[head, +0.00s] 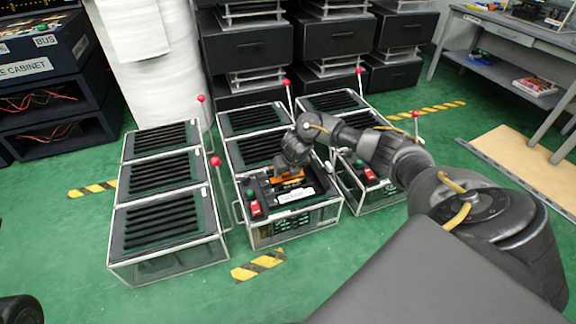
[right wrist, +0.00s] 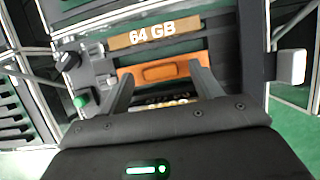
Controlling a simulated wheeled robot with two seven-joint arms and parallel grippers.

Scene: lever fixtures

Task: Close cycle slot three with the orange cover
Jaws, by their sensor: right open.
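The orange cover (head: 288,177) lies in the open front bay of the middle fixture (head: 290,232). In the right wrist view the orange cover (right wrist: 160,72) is a flat piece with a raised grip, below a "64 GB" label (right wrist: 155,34). My right gripper (head: 292,160) reaches down over this bay. In the right wrist view the right gripper (right wrist: 163,80) is open, its two fingers spread near the cover's front edge; I cannot tell whether they touch it. No slot number is legible. My left gripper is not in view.
Fixtures with black slatted tops stand on the left (head: 165,190) and right (head: 345,125). Levers with red knobs (head: 215,161) rise beside them.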

